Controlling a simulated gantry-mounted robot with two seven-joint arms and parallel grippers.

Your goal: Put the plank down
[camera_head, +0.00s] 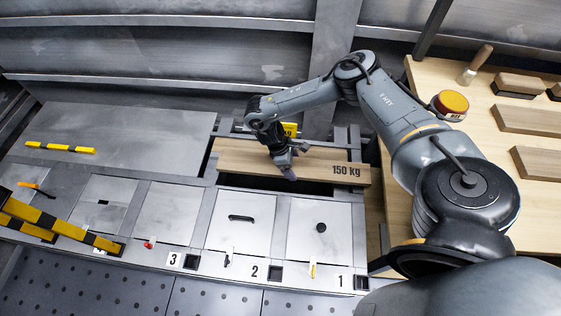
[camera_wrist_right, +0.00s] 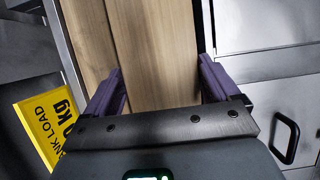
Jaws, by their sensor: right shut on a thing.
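The plank (camera_head: 245,161) is a light wooden board marked "150 Kg". In the head view it lies across a dark opening behind the numbered panels. My right gripper (camera_head: 286,171) is at the middle of the plank. In the right wrist view the plank (camera_wrist_right: 158,50) runs up between the two purple fingers of my right gripper (camera_wrist_right: 160,90), which is shut on it. Another strip of wood (camera_wrist_right: 88,40) shows beside it on the left. Whether the plank rests fully on the edges of the opening cannot be told. My left gripper is out of view.
Square metal panels numbered 1 to 3, such as panel 1 (camera_head: 318,245), lie in front. Striped bars (camera_head: 60,232) lie at left.

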